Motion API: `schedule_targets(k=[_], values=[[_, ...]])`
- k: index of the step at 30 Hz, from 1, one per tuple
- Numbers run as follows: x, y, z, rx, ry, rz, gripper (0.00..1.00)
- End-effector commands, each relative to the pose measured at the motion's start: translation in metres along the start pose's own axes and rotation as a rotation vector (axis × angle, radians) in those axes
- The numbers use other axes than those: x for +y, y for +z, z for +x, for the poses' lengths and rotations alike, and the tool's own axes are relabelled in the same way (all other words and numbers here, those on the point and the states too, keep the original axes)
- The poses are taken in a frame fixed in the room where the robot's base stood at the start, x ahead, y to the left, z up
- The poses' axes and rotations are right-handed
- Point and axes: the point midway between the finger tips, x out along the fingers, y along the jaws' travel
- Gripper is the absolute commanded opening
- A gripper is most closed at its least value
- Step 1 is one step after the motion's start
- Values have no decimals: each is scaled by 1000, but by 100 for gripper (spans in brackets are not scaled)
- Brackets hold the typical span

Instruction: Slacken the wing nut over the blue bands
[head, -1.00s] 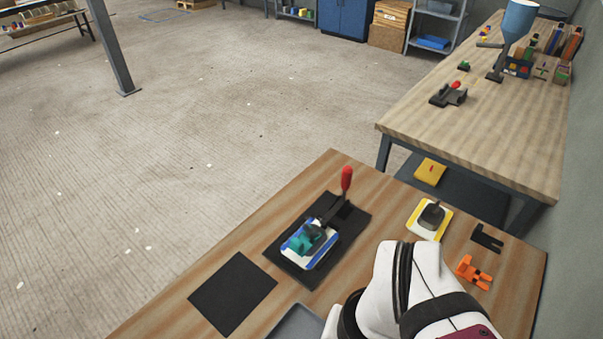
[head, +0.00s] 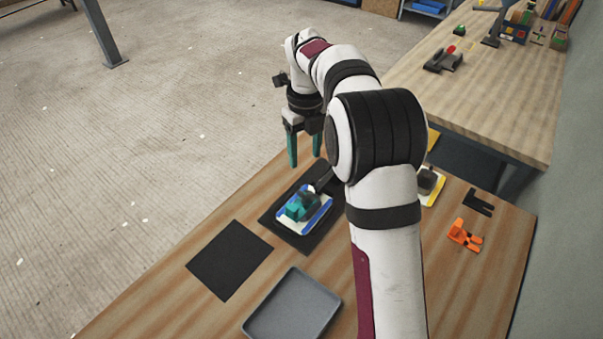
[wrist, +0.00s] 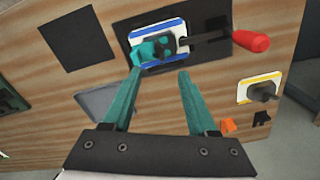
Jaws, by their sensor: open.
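The blue-banded plate (head: 312,223) is white with blue bands and lies on a black mat (head: 277,228) on the wooden bench. It carries a teal piece (head: 297,208) and a dark fitting, which in the wrist view (wrist: 168,44) has a dark lever running right to a red handle (wrist: 250,41). I cannot clearly make out the wing nut's wings. My gripper (head: 305,160) is open and empty, its teal fingers pointing down above and beyond the plate. In the wrist view, my gripper's fingertips (wrist: 160,72) lie just below the plate. In the head view my arm hides the handle.
A yellow-banded plate (head: 436,188) with a dark fitting stands to the right. An orange bracket (head: 464,235) and a black bracket (head: 478,202) lie near it. A grey tray (head: 292,308) and a bare black square (head: 229,260) lie nearer. A second table (head: 485,110) stands behind.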

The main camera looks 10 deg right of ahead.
Motion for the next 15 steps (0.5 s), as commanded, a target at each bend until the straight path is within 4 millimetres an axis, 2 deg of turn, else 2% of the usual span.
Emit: schedule_targets(k=[3,9,15], values=[[1,-2,35,6,3,-2,58],[1,-2,93,5,2,-3,58],[0,-1,127,2,1,-4,58]])
